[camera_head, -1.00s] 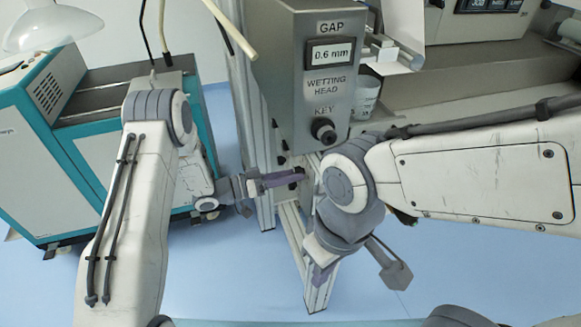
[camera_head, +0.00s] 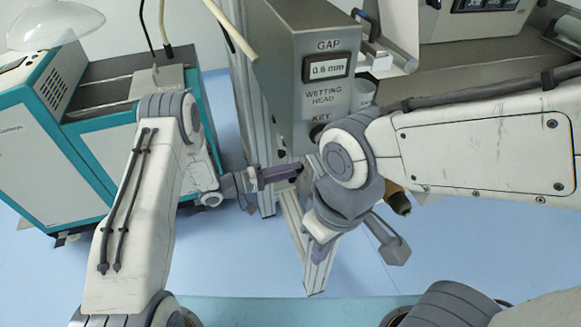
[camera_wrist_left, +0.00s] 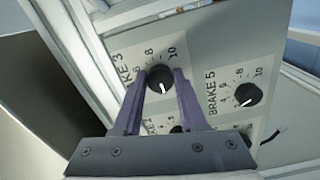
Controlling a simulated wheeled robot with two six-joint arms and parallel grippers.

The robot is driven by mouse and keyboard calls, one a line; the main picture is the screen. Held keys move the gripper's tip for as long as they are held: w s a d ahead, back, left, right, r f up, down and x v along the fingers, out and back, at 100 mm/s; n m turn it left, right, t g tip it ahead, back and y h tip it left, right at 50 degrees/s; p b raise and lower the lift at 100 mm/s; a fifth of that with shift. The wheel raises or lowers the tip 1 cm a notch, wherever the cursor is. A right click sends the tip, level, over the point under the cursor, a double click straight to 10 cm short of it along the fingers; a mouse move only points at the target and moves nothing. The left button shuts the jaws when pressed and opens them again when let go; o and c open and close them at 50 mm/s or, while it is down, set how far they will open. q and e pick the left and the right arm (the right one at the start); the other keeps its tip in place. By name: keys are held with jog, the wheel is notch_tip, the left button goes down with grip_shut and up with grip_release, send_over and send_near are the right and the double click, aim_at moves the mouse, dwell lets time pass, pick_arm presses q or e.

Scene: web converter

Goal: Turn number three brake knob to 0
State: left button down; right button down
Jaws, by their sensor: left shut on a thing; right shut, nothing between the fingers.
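The brake 3 knob (camera_wrist_left: 159,80) is a round black knob on a light panel (camera_wrist_left: 205,65), in the left wrist view. Its white pointer line faces roughly downward in that picture. The numbers 6, 8 and 10 show above it; the 0 mark is not readable. My left gripper (camera_wrist_left: 160,76) has its purple fingers on either side of the knob and is shut on it. In the head view my left gripper (camera_head: 283,172) reaches the machine's lower front, and the knob is hidden. My right gripper (camera_head: 319,252) is lower, shut and empty, apart from the panel.
The brake 5 knob (camera_wrist_left: 246,94) is to the right on the same panel. Another knob (camera_wrist_left: 177,129) is partly hidden below, behind my left gripper. A grey GAP display box (camera_head: 320,75) stands above my grippers. A teal and white cabinet (camera_head: 80,130) stands at left. Blue floor is open below.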

pick_arm(q)
jog(key=shift+a+n+p, duration=0.1)
jog(key=shift+n+p, duration=0.8)
jog(key=shift+n, duration=3.1)
jog(key=shift+c, duration=2.3)
grip_release()
jog(key=shift+r, duration=0.1)
jog(key=v, duration=1)
jog(key=shift+a+b, duration=0.25)
jog(key=shift+b, duration=0.2)
